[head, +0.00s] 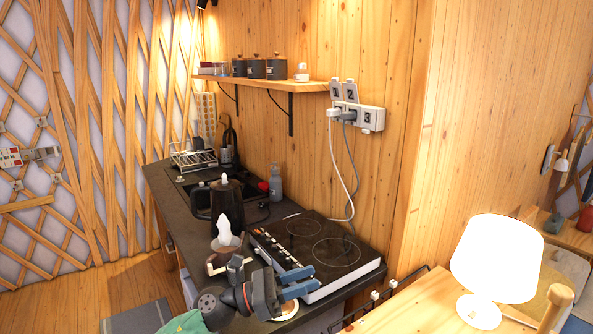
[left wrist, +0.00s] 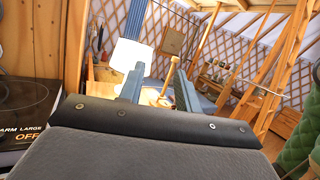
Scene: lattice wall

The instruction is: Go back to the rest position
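My left gripper (head: 313,279) reaches in from the bottom of the head view, over the front edge of the dark counter (head: 165,205). Its two blue fingers point right, beside the near left corner of the black cooktop (head: 318,250). The left wrist view shows the fingers (left wrist: 157,72) apart with nothing between them, so it is open and empty. I cannot tell whether it touches the cooktop. My right gripper is in neither view.
A shelf (head: 265,84) and sockets (head: 367,117) are on the wall. A lit lamp (head: 497,258) stands right. Floor at left (head: 70,290) is open.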

